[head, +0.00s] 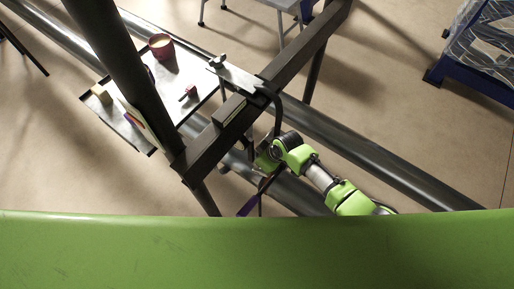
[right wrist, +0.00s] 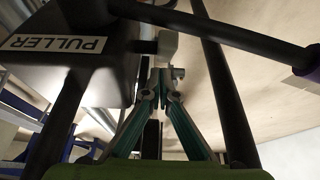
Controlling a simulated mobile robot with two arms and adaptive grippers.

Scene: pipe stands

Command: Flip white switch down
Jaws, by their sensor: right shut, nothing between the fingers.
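In the right wrist view, my right gripper (right wrist: 163,78) has its two teal-sided fingers together at the tips, with nothing between them. Just beyond the tips is a small pale grey-white piece (right wrist: 166,45) beside a dark box labelled PULLER (right wrist: 80,62). This piece may be the white switch; I cannot tell its position or whether the fingers touch it. In the head view my green right arm reaches to the dark frame's crossbeam, and its gripper is mostly hidden there. My left gripper is not in view.
Dark bars (right wrist: 225,95) run close around the gripper. In the head view, a dark beam (head: 300,62) crosses long pipes (head: 385,165). A tray (head: 205,88) with a red cup (head: 161,46) lies at left. A blue-framed crate (head: 470,75) stands at upper right.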

